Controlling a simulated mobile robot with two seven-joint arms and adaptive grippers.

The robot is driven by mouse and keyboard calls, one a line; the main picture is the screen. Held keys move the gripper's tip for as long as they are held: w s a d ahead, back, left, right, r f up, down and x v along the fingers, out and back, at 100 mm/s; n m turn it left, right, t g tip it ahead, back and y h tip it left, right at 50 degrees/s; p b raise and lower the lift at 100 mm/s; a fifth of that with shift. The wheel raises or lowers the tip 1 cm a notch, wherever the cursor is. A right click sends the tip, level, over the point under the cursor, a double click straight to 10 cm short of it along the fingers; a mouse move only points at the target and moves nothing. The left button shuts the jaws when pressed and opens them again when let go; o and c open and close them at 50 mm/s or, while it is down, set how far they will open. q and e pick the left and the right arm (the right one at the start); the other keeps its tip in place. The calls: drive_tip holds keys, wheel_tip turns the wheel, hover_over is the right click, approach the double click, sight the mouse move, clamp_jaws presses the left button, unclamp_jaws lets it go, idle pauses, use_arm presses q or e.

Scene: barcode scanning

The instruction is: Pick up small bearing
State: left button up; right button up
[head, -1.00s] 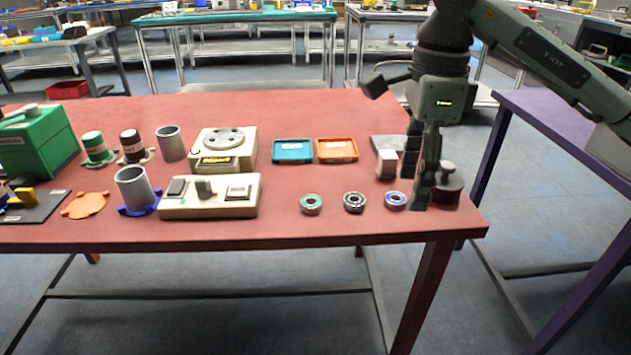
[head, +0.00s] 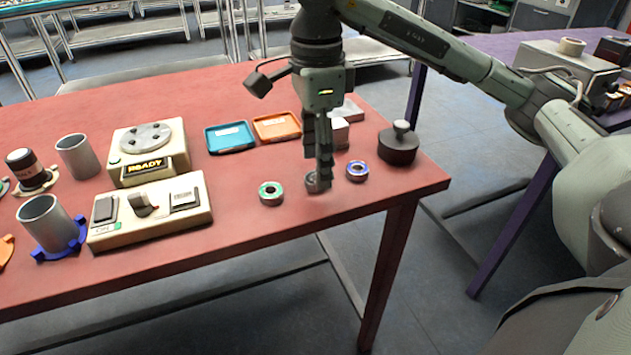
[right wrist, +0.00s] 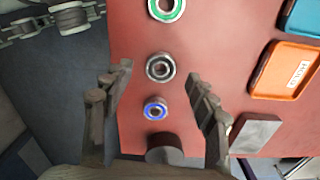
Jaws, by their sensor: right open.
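Three ring bearings lie in a row near the red table's front edge: a green-ringed one (head: 271,193), a dark grey one (head: 311,183) and a blue-ringed one (head: 357,171). The blue one (right wrist: 155,108) looks smallest in the right wrist view and the green one (right wrist: 166,8) largest. My right gripper (head: 320,182) is open and empty, pointing down over the row, and partly hides the grey bearing in the head view. In the right wrist view the grey bearing (right wrist: 160,68) shows between the fingertips, with the blue one nearer the palm. My left gripper is not in view.
A dark knobbed weight (head: 398,146) and a light block (head: 340,132) stand close to the right gripper. Behind are a teal tray (head: 230,137) and an orange tray (head: 277,127). A switch box (head: 150,212) and a device reading READY (head: 148,152) stand left.

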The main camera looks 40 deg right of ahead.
drive_tip(key=shift+f, duration=1.15)
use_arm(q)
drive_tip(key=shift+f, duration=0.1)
use_arm(e)
drive_tip(key=c, duration=1.3)
drive_tip(key=shift+r, duration=0.1)
wheel_tip(320, 180, up, 4)
drive_tip(key=shift+w+a+r, duration=0.15)
drive_tip(key=shift+r, duration=0.1)
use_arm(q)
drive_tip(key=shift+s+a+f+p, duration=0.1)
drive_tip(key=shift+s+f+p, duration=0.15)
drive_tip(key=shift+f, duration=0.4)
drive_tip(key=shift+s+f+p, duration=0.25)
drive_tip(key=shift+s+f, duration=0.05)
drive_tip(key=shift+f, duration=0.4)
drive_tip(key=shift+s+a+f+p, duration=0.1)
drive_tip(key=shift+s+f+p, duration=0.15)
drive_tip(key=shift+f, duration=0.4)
use_arm(e)
drive_tip(key=shift+a+r, duration=1.05)
drive_tip(key=shift+a, duration=0.85)
drive_tip(key=shift+a+r, duration=1.05)
drive_tip(key=shift+a, duration=0.85)
drive_tip(key=shift+a+r, duration=1.05)
drive_tip(key=shift+a, duration=0.85)
